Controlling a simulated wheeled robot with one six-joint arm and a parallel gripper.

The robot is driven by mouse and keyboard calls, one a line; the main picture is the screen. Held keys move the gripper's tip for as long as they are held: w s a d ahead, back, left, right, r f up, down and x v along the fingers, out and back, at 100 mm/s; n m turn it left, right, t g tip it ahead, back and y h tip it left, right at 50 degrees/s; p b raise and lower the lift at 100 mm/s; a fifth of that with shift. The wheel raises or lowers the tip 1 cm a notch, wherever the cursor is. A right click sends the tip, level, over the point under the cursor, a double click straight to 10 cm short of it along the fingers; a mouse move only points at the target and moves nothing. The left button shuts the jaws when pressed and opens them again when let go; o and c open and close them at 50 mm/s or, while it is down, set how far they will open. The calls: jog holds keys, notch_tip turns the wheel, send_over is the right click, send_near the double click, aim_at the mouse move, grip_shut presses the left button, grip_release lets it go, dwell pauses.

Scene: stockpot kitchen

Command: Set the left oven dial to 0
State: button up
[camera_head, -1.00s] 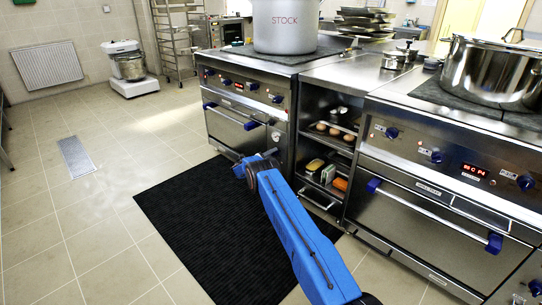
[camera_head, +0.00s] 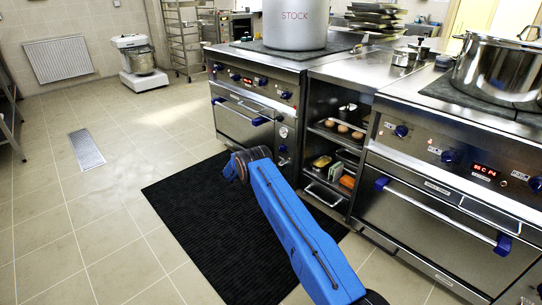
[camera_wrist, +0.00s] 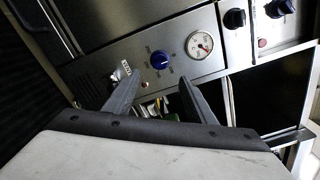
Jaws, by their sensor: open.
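The left oven (camera_head: 238,118) stands under the stockpot. On the panel right of its door, a blue dial (camera_head: 282,148) sits below a round gauge. In the wrist view this blue dial (camera_wrist: 159,60) shows clearly, with small printed marks around it. Its setting is too small to read. My gripper (camera_wrist: 159,80) is open and empty, its two dark fingers pointing toward the panel. The dial appears between and beyond the fingertips, apart from them. In the head view my blue arm hides the gripper.
A gauge (camera_wrist: 201,45) and a small switch (camera_wrist: 123,70) flank the dial. Open shelves (camera_head: 335,150) with food stand to the right, then a second oven (camera_head: 440,215) with a red display. A black mat (camera_head: 215,225) lies in front.

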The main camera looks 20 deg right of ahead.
jog(key=shift+v, duration=2.65)
